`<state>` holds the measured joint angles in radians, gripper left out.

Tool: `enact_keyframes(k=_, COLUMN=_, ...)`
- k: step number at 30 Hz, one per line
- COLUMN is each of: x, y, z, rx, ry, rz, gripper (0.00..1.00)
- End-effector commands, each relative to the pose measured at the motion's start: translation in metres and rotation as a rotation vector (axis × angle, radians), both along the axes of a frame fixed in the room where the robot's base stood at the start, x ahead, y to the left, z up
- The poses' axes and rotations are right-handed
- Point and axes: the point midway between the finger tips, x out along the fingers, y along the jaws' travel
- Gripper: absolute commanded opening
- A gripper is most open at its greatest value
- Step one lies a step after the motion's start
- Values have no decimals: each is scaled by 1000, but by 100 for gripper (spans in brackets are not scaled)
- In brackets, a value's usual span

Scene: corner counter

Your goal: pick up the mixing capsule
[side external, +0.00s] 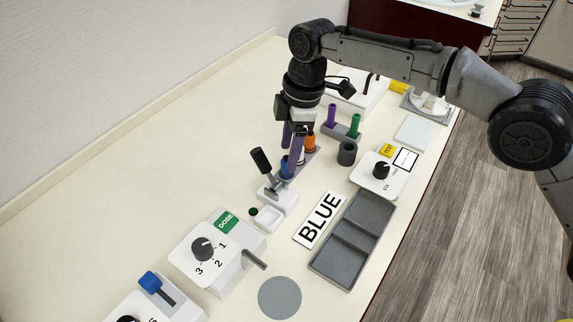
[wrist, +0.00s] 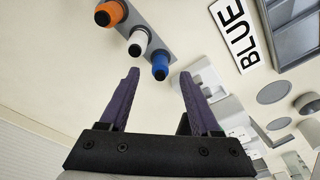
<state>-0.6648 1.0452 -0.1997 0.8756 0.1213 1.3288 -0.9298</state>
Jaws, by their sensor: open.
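No object is labelled as the mixing capsule. Three black-tipped capsules stand in a row in a grey rack (wrist: 163,22): an orange one (wrist: 111,12), a white one (wrist: 138,40) and a blue one (wrist: 160,66). In the side view the orange one (side external: 309,143) is behind my gripper and the blue one (side external: 285,168) is beside its fingers; the white one is mostly hidden there. My gripper (side external: 291,160) points down with purple fingers. In the wrist view my gripper (wrist: 159,74) is open and empty, with the blue capsule just beyond the gap between the fingertips.
A white lever device (side external: 279,199) stands close in front of the rack. A BLUE sign (side external: 320,219) and a grey two-part tray (side external: 352,238) lie right. A purple and green tube rack (side external: 341,131) and grey cup (side external: 346,153) stand behind. Counter at left is clear.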

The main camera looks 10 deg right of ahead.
Motion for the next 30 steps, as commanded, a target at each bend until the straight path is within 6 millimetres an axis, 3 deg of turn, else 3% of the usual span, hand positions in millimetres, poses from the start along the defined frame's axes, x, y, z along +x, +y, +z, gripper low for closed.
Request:
enact_keyframes(k=7, x=-1, y=6, z=-35, rx=-1, ry=2, rz=0, gripper=64)
enact_keyframes(k=17, x=-1, y=7, z=-42, rx=0, ry=0, rz=0, gripper=64)
enact_keyframes(k=27, x=0, y=7, z=-42, rx=0, ry=0, rz=0, gripper=5)
enact_keyframes(k=28, x=0, y=7, z=-42, rx=0, ry=0, rz=0, gripper=0)
enact_keyframes(k=30, x=0, y=7, z=-42, rx=0, ry=0, rz=0, gripper=0)
